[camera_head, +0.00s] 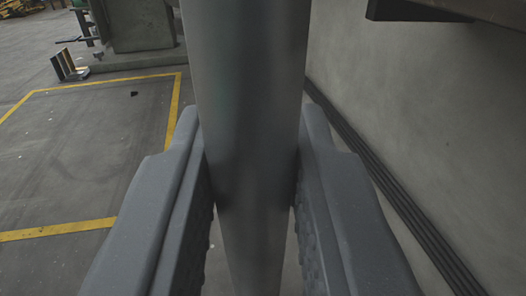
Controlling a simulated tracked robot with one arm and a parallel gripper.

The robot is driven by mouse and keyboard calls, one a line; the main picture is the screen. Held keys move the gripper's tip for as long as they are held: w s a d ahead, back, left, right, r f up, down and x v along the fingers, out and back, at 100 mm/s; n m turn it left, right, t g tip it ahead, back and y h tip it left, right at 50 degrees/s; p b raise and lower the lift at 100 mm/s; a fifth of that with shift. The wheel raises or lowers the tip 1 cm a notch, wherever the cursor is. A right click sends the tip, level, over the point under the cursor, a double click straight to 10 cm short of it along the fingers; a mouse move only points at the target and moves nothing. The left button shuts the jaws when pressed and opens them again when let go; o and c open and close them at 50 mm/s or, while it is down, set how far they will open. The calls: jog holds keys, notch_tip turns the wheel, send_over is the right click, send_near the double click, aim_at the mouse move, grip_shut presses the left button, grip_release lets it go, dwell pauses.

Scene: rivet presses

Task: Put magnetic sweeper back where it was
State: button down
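A smooth grey metal pole (248,80), which looks like the handle of the magnetic sweeper, runs from the top of the picture down between the fingers of my gripper (250,185). Both grey fingers press against its sides, so my gripper is shut on it. The pole's upper end is out of the picture. Its lower part continues below the fingers, and the sweeper's head is not in view.
A yellow-lined floor area (90,150) lies at left, with a small dark object (134,94) inside. A machine base (140,25) and an upright plate-like item (70,66) stand beyond. A grey wall (430,110) with dark cables along its foot (385,180) is close at right; a dark ledge juts above.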

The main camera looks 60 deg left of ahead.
jog(key=shift+f, duration=0.4)
jog(key=c, duration=1.3)
grip_release()
jog(key=p+v, duration=0.4)
jog(key=v, duration=0.8)
jog(key=shift+s, duration=0.1)
